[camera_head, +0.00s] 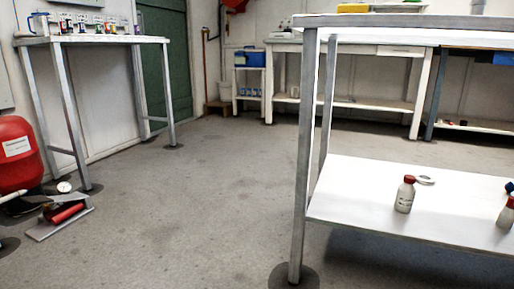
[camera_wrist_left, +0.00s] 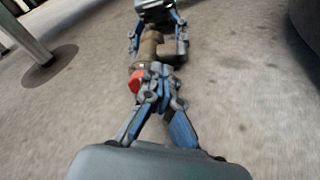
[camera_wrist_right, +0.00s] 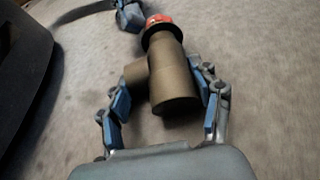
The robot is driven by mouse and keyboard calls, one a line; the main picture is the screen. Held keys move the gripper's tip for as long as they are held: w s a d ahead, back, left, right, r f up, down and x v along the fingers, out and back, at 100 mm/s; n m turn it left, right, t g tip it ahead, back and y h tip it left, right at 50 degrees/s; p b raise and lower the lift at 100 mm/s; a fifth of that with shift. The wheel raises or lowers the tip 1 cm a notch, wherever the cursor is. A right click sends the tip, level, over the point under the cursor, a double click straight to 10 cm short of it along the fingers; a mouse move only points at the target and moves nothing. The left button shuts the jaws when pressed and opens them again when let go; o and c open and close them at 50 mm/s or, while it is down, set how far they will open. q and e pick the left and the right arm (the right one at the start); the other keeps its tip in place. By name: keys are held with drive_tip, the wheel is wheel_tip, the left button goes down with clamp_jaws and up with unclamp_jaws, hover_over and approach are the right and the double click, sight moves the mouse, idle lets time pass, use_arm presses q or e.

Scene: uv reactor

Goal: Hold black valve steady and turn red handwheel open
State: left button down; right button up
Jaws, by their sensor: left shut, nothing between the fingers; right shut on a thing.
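The red handwheel (camera_wrist_right: 158,28) is at the valve's far end in the right wrist view. My left gripper (camera_wrist_left: 160,84) is shut and empty, with its fingertips close beside the red handwheel (camera_wrist_left: 136,80). Whether they touch it is unclear. The left gripper's fingers also show at the top of the right wrist view (camera_wrist_right: 130,15). The head view shows neither gripper nor the valve.
Bare grey floor lies under the grippers. The head view shows a white two-level table (camera_head: 340,205) at right with a bottle (camera_head: 405,195) on its lower shelf, a metal-legged table (camera_head: 90,40) at left, and a red tank (camera_head: 18,155). Floor between them is clear.

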use_arm(q)
drive_tip(key=shift+w+r, duration=0.1)
drive_tip(key=shift+w, duration=0.1)
drive_tip(key=shift+w+r, duration=0.3)
drive_tip(key=shift+w, duration=0.05)
drive_tip(key=shift+w+r, duration=0.2)
drive_tip(key=shift+w, duration=0.4)
drive_tip(key=shift+w+a, duration=0.1)
drive_tip(key=shift+r, duration=0.4)
drive_tip(key=shift+w+f+v, duration=0.1)
drive_tip(key=shift+f+v, duration=0.1)
drive_tip(key=shift+v, duration=0.75)
drive_tip(key=shift+w+f+v, duration=0.1)
drive_tip(key=shift+f+v, duration=0.05)
drive_tip(key=shift+v, duration=0.8)
drive_tip(key=shift+f+v, duration=0.2)
drive_tip(key=shift+v, duration=0.75)
drive_tip(key=shift+a, duration=0.15)
